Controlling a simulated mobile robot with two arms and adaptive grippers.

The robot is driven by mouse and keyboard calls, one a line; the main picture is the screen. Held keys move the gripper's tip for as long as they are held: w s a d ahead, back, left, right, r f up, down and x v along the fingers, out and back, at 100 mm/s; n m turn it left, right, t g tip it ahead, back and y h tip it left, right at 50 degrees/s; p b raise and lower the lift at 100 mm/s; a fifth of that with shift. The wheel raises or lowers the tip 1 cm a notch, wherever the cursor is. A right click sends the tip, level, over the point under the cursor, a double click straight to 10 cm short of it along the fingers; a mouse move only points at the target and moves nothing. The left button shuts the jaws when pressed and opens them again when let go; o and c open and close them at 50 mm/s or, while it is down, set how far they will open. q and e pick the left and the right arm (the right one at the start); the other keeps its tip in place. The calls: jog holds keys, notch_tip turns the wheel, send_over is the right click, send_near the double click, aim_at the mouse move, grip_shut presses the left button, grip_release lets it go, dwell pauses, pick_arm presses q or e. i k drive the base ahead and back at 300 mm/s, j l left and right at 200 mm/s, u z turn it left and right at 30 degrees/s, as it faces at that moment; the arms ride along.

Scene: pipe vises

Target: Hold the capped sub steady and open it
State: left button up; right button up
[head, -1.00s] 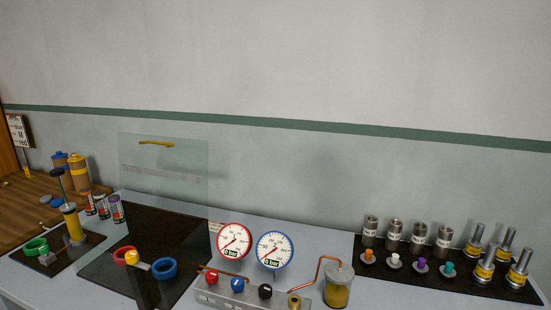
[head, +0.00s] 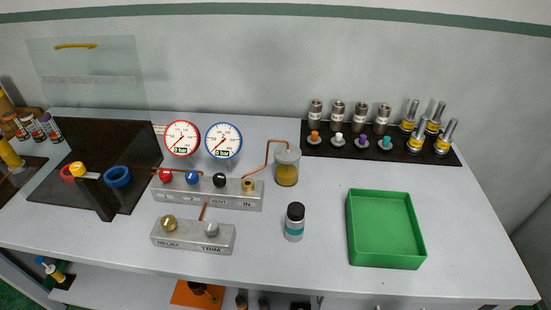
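A small upright cylinder with a black cap and a teal band (head: 295,222) stands alone on the bench top in the head view. It looks like a capped sub, and the cap is on it. Several silver cylinders with white labels (head: 338,111) stand upright on the black mat at the back right; what tops them is too small to tell. Neither of my grippers is in view, and nothing touches the capped cylinder.
A green tray (head: 352,240) lies empty right of the cylinder. A valve manifold (head: 215,196) with two gauges, a smaller block (head: 190,239) and a jar (head: 287,172) stand nearby. A clear panel (head: 95,95) and red and blue rings (head: 118,176) are left. Bench is clear at front right.

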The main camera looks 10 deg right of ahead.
aim_at(294, 230)
jog(key=k+l+u, duration=0.15)
jog(key=l, duration=0.3)
jog(key=k+l+u, duration=0.15)
jog(key=l, duration=0.25)
jog(key=k+l+u, duration=0.15)
jog(key=l, duration=0.25)
jog(key=k+l+u, duration=0.15)
jog(key=l, duration=0.25)
jog(key=k, duration=0.1)
